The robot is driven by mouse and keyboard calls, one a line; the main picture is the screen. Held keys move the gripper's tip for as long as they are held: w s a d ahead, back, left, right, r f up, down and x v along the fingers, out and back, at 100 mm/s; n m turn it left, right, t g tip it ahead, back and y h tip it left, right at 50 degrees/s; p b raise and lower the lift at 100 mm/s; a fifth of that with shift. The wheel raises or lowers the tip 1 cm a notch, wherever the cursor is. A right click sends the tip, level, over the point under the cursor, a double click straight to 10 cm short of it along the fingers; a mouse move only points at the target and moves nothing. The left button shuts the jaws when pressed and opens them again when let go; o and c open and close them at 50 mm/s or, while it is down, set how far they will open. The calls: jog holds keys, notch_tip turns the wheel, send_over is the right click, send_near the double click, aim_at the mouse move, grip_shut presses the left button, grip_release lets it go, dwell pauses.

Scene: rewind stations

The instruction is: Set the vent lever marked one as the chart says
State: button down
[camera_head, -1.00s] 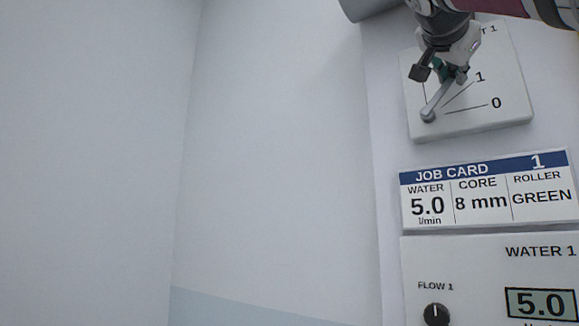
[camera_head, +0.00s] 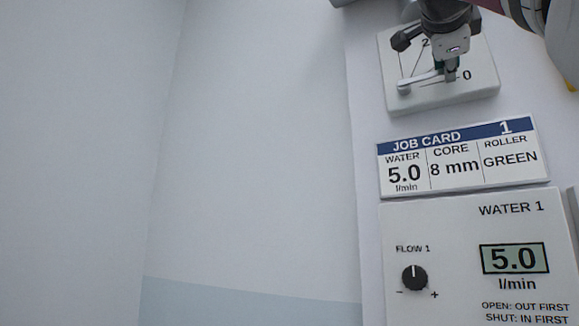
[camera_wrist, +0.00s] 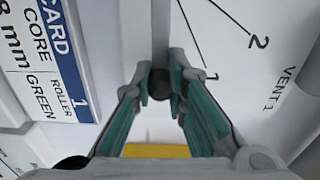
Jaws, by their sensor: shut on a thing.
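The vent lever (camera_head: 420,80) is a grey bar on the white Vent 1 plate (camera_head: 475,92) at the top right of the head view. It points right from its pivot, close to the 0 line and slightly above it. In the wrist view the lever (camera_wrist: 160,30) lies to the 0 side of the 1 line, with 2 farther off. My gripper (camera_head: 447,70) is shut on the lever's dark end knob. Its green-padded fingers show on either side of the knob in the wrist view (camera_wrist: 160,88). The 1 mark is hidden in the head view. No chart shows.
Below the plate is the job card (camera_head: 465,135), reading water 5.0 l/min, core 8 mm, roller green. Under it the Water 1 panel (camera_head: 450,230) has a flow knob (camera_head: 414,278) and a 5.0 display (camera_head: 514,258). Bare wall fills the left.

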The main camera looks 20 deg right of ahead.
jog(key=shift+f+m, duration=0.25)
jog(key=shift+m, duration=0.05)
jog(key=c, duration=1.6)
grip_release()
jog(key=shift+o, duration=0.2)
jog(key=shift+s+a, duration=0.1)
jog(key=v, duration=1.1)
jog(key=shift+s+a, duration=0.25)
jog(key=shift+a, duration=0.05)
